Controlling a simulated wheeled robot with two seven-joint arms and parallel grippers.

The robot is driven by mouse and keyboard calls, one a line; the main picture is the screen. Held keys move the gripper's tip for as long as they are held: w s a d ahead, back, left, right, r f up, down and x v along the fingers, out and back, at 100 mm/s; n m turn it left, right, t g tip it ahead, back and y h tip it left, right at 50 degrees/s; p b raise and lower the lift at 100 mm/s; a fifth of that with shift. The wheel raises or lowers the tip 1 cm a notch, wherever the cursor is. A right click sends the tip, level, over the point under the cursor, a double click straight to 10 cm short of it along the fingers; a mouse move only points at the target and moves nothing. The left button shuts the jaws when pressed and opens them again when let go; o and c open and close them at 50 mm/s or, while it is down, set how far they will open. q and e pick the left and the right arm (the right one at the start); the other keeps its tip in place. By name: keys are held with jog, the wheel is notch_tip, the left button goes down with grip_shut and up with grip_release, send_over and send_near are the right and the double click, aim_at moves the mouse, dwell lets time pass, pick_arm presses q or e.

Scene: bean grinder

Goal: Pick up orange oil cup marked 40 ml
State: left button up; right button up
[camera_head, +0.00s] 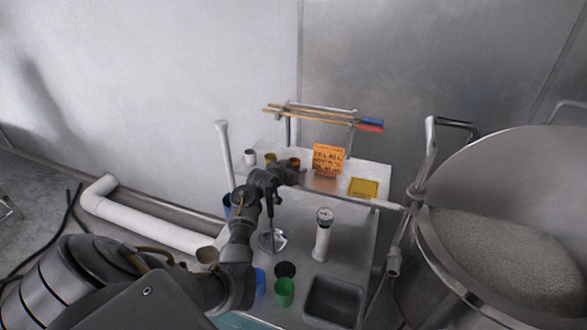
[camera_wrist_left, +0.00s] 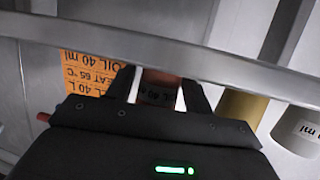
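The small orange-brown cup (camera_head: 295,162) stands at the back of the metal table, left of the orange note. In the left wrist view the cup (camera_wrist_left: 158,88) sits between the two dark fingers of my left gripper (camera_wrist_left: 160,95), with dark marking on its side. Thin light strips show between the cup and the fingers, so the fingers look apart from it. In the head view my left gripper (camera_head: 287,173) is just in front of the cup and hides its lower part. My right gripper is not in view.
A white cup (camera_head: 250,157) and a yellow-brown cup (camera_head: 270,158) stand left of the orange cup. The orange note (camera_head: 328,160) is close on its right. A metal rack (camera_head: 288,128) with rods is behind. A white cylinder (camera_head: 322,236) stands mid-table.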

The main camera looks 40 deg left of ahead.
pick_arm(q)
jog(key=c, duration=0.6)
jog(key=shift+r+b, duration=0.95)
jog(key=shift+r, duration=4.1)
jog(key=shift+c, duration=0.2)
